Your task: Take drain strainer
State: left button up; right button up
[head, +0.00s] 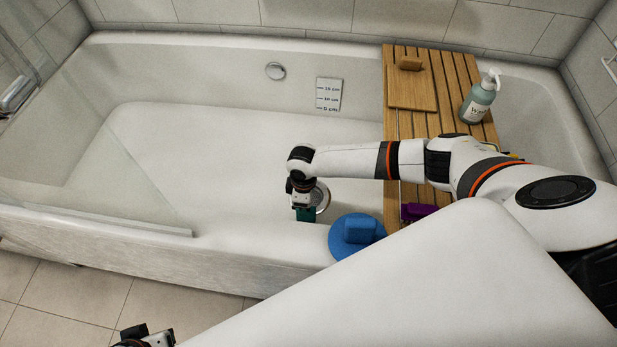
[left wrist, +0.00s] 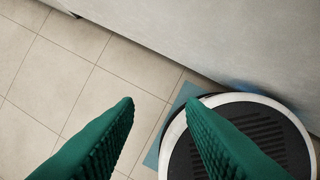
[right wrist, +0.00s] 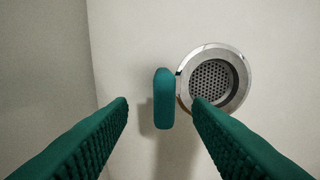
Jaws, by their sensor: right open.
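The drain strainer (head: 322,197), a round perforated metal disc in a shiny ring, lies in the tub floor near the front wall. It also shows right of centre in the right wrist view (right wrist: 212,80). A teal upright bar (right wrist: 163,98) stands at the ring's left edge; I cannot tell whether it is joined to it. My right gripper (head: 305,214) is open above the tub floor at the strainer. In its wrist view the bar appears between the fingers, and the right fingertip overlaps the strainer's lower edge. My left gripper (left wrist: 160,100) is open and empty over the floor outside the tub.
A blue round object with a raised block (head: 357,233) lies close right of my right gripper. A wooden bath tray (head: 431,122) spans the tub, with a pump bottle (head: 479,98) and a purple item (head: 419,211). A glass panel (head: 118,185) stands at the left. The tub's middle is clear.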

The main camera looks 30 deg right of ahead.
jog(key=shift+f, duration=0.8)
jog(key=f+b, duration=0.1)
jog(key=f, duration=0.2)
jog(key=f+b, duration=0.1)
jog(key=shift+d+f+b, duration=0.25)
jog(key=shift+f+b, duration=0.05)
jog(key=shift+b, duration=0.05)
jog(key=shift+f, duration=0.2)
pick_arm(q)
jog(key=shift+w+d+r+t, duration=0.15)
jog(key=shift+w+r+t, duration=0.15)
jog(key=shift+t, duration=0.2)
pick_arm(e)
jog(key=shift+c, duration=0.2)
grip_shut()
